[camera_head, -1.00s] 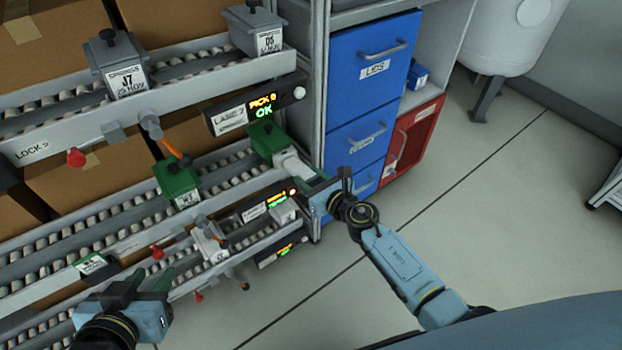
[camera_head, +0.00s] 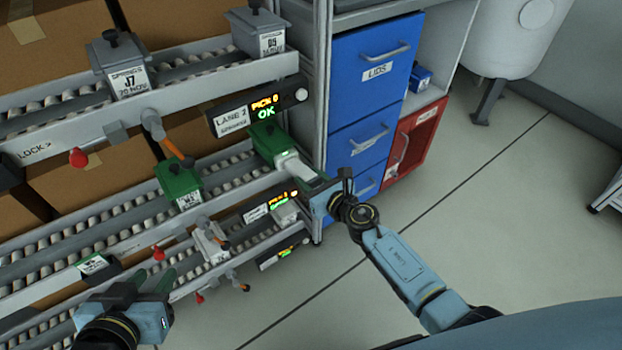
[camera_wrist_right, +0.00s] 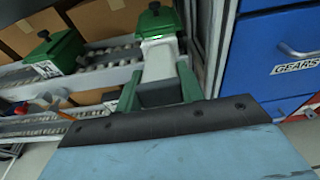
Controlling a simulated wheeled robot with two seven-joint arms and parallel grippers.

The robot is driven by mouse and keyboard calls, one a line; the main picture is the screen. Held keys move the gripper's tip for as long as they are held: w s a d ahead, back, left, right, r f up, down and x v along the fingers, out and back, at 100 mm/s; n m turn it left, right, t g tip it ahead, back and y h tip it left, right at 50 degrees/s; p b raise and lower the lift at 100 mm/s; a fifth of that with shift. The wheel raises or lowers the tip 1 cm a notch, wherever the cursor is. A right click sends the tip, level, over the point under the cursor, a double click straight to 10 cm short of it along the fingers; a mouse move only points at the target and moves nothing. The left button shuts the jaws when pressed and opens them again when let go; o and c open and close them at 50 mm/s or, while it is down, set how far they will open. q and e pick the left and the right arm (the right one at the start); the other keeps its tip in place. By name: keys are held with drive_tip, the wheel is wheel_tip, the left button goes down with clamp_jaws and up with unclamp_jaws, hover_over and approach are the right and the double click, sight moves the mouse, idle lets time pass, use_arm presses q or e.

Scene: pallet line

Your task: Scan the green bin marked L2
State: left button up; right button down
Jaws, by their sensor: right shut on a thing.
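A green bin (camera_head: 268,143) with a dark knob stands at the right end of the middle roller lane; its label cannot be read. My right gripper (camera_head: 318,190) is shut on a pale scanner-like tool (camera_head: 295,166), whose far end is right by that bin's front. In the right wrist view the tool (camera_wrist_right: 157,66) sits between the green fingers of the gripper (camera_wrist_right: 160,88), with the bin (camera_wrist_right: 156,20) just beyond it. A second green bin (camera_head: 180,183) stands further left on the lane; its label is too small to read. My left gripper (camera_head: 150,285) looks open and empty at lower left.
Grey bins marked J7 (camera_head: 122,62) and D5 (camera_head: 258,32) stand on the upper lane. A display (camera_head: 262,107) above the right green bin reads OK. Another green bin (camera_head: 93,265) is low at left.

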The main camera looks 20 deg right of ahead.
drive_tip(key=shift+p+v, duration=0.55)
drive_tip(key=shift+v, duration=0.95)
drive_tip(key=p+v, duration=0.1)
drive_tip(key=v, duration=0.4)
drive_tip(key=shift+r, duration=0.1)
